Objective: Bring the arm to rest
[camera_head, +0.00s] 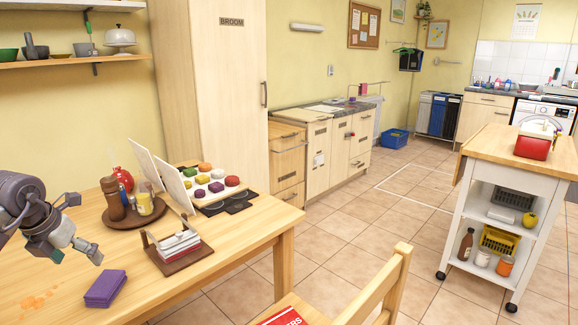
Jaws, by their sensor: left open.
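My left gripper (78,230) reaches in from the left edge, above the wooden table (235,234). Its fingers are spread apart with nothing between them. It hangs behind and to the left of a purple sponge-like block (105,288) on the table and appears apart from it. My right gripper is not in view.
A brown round tray (112,219) with bottles, a napkin holder (178,250) and a board of coloured pieces (212,186) stand on the table. Orange stains (36,303) mark its front left. A chair (385,290) stands at right; a white cart (510,218) is beyond open floor.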

